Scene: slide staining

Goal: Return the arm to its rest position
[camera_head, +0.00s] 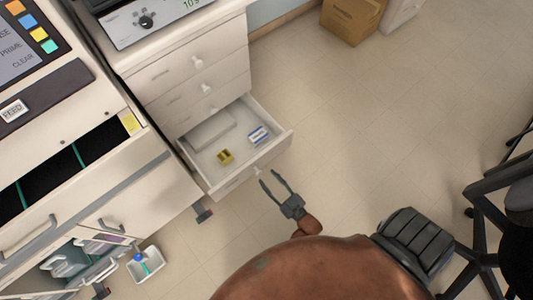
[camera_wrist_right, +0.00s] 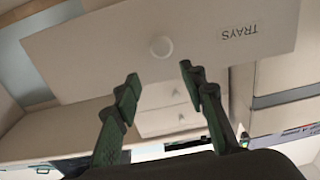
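My right gripper (camera_head: 272,183) is open and empty in the head view, just in front of the pulled-out drawer (camera_head: 275,155). In the right wrist view its two fingers (camera_wrist_right: 158,85) are spread apart with nothing between them. The drawer front (camera_wrist_right: 100,50) fills the upper part of that view, with a round white knob (camera_wrist_right: 161,47) and a "TRAYS" label. The knob lies beyond the fingertips, apart from them. My left gripper does not show in the head view.
The open drawer holds a small yellow item (camera_head: 225,156) and a blue-and-white box (camera_head: 258,135). A machine with black bays (camera_head: 75,160) stands at left. A white tray (camera_head: 147,265) is at lower left. A black chair (camera_head: 495,200) stands at right. Floor between is clear.

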